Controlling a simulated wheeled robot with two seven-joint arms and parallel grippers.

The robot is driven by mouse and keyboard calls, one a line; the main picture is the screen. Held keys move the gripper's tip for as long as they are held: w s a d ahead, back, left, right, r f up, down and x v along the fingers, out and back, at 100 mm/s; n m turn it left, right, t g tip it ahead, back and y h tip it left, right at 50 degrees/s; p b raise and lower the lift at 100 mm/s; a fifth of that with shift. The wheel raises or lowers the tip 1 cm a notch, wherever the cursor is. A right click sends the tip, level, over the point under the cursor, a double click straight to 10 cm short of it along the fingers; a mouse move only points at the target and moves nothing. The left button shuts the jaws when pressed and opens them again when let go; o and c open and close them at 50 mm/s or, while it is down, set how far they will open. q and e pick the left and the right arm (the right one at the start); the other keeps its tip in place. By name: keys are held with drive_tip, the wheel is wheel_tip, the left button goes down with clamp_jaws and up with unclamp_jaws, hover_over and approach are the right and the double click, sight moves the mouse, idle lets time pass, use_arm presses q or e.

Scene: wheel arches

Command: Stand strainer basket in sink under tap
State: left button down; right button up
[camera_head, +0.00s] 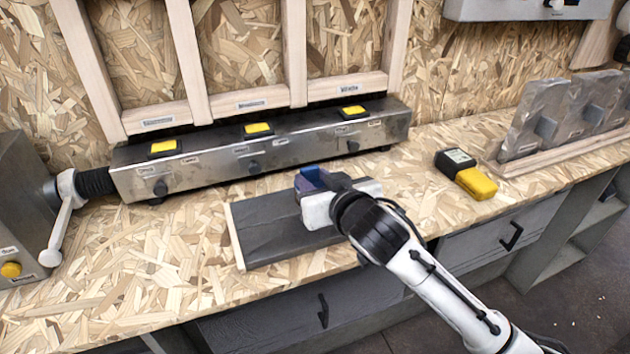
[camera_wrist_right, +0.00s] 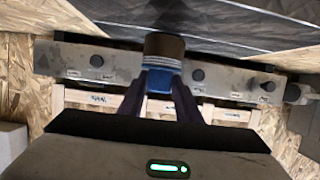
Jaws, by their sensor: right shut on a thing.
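No strainer basket, sink or tap shows in either view; I see a workbench instead. My right gripper (camera_head: 312,180) is over a dark flat board (camera_head: 270,228) on the bench. Its fingers, seen in the right wrist view (camera_wrist_right: 160,88), are shut on a small blue thing with a dark brown rounded end (camera_wrist_right: 163,62). The blue part also shows in the head view (camera_head: 309,178). The gripper body hides most of it there, and I cannot tell whether it touches the board. My left gripper is not in view.
A long metal box (camera_head: 260,150) with yellow-topped switches and knobs runs along the back. A yellow and black device (camera_head: 467,174) lies right of my right gripper. A slotted metal rack (camera_head: 565,118) stands farther right. Bare bench lies left of the board.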

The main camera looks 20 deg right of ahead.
drive_tip(key=shift+f, duration=0.15)
drive_tip(key=o, duration=1.1)
drive_tip(key=shift+c, duration=0.2)
